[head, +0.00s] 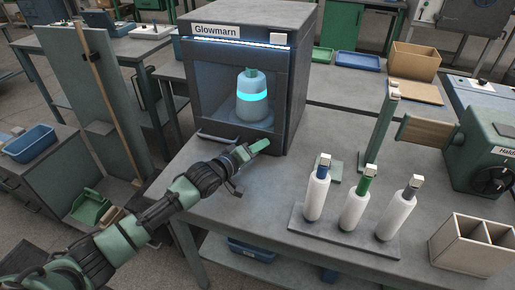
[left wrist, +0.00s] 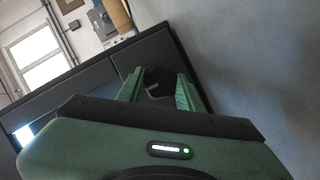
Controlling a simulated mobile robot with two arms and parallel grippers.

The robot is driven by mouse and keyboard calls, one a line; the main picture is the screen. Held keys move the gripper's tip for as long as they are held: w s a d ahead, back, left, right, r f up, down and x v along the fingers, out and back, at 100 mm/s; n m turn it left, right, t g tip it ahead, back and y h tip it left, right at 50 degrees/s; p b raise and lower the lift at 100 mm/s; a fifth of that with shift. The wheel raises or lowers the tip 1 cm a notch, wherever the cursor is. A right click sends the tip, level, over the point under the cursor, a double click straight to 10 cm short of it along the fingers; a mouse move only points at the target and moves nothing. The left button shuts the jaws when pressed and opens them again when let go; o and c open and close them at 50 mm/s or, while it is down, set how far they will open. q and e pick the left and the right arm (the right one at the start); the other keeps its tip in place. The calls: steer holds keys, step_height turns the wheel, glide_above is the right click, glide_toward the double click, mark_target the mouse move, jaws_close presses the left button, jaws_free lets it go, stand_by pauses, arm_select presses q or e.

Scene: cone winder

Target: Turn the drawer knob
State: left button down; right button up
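My left gripper (head: 262,146) reaches in from the left, low in front of the dark Glowmarn cabinet (head: 290,75). In the left wrist view its two green fingers (left wrist: 158,88) stand apart. A small dark rounded thing (left wrist: 158,76) shows between or just beyond the fingertips; it may be the knob, but I cannot tell whether they touch it. No drawer knob shows clearly in the head view, where the gripper covers part of the cabinet's lower front. A dark bar handle (head: 215,139) runs along that lower front. My right gripper is not in view.
A blue bottle (head: 251,108) with a glowing band stands behind the cabinet window. To the right, several white cones stand on a grey rack (head: 345,236). A divided box (head: 470,245) and a green machine (head: 482,150) are further right. Bare tabletop (head: 250,185) lies before the cabinet.

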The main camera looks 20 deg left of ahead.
arm_select(q)
steer(key=shift+r+m+y+p, duration=0.25)
steer(key=shift+m+y+p, duration=0.15)
steer(key=shift+p, duration=0.6)
steer(key=m+y+p, duration=0.1)
steer(key=m+p, duration=0.1)
steer(key=p, duration=0.2)
steer(key=shift+d+r+g, duration=0.1)
steer(key=shift+g, duration=0.2)
steer(key=m+y+p, duration=0.2)
steer(key=shift+m, duration=0.4)
steer(key=shift+d+f+m+y+p, duration=0.1)
steer(key=shift+f+m+y+p, duration=0.15)
steer(key=shift+m+y+p, duration=0.4)
steer(key=m+y+b, duration=0.1)
steer(key=m, duration=0.2)
steer(key=shift+f+y, duration=0.1)
steer(key=shift+y, duration=0.25)
steer(key=shift+m+y+b, duration=0.6)
steer(key=shift+m+b, duration=0.25)
steer(key=shift+m, duration=0.3)
steer(key=shift+y+b, duration=0.3)
steer(key=shift+b, duration=0.05)
